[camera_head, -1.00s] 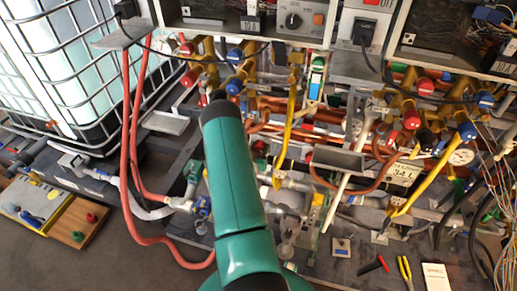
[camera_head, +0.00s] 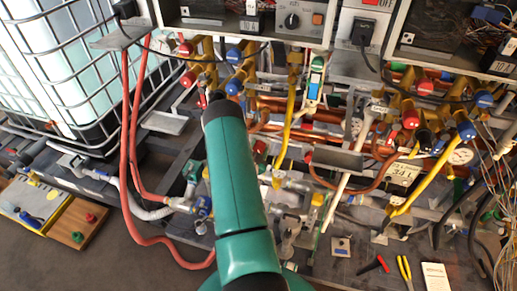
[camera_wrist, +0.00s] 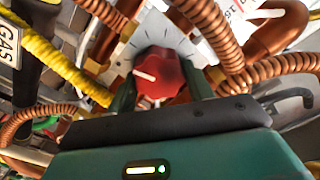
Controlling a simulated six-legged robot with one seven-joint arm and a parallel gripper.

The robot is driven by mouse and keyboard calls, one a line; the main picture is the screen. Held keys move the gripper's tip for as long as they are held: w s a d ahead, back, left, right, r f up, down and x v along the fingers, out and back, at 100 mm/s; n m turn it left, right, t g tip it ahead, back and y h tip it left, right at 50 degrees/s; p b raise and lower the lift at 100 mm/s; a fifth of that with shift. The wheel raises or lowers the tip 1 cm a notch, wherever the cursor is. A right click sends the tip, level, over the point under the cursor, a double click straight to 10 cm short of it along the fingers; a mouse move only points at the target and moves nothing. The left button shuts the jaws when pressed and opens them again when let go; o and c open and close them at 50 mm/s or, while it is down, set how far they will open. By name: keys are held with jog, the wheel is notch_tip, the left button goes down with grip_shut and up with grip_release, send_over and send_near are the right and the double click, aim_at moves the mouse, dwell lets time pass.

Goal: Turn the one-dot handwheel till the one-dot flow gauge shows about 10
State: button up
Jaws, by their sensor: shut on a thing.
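A red handwheel (camera_wrist: 158,75) with a white pointer line shows in the middle of the wrist view. Behind it is a pale plate (camera_wrist: 150,36) with dark tick marks. My gripper (camera_wrist: 160,88) has its green fingers on either side of the handwheel and is shut on it. The white line points left and slightly up in the picture. I cannot make out any dot marks on the wheel. A round white gauge (camera_head: 462,155) shows at the right in the head view; its reading and dots are too small to tell. My arm hides the gripper in the head view.
Copper corrugated pipes (camera_wrist: 207,28) and a yellow hose (camera_wrist: 55,62) crowd close around the gripper. A caged tank (camera_head: 60,60) stands at the left. Red hoses (camera_head: 128,150) hang left of my arm. Pliers (camera_head: 404,270) lie at the lower right.

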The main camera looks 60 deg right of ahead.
jog(key=shift+f+m, duration=0.1)
jog(key=shift+m, duration=1.6)
jog(key=o, duration=0.7)
jog(key=s+a, duration=0.2)
jog(key=a, duration=1.1)
jog(key=shift+a, duration=0.35)
jog(key=shift+s+a, duration=0.1)
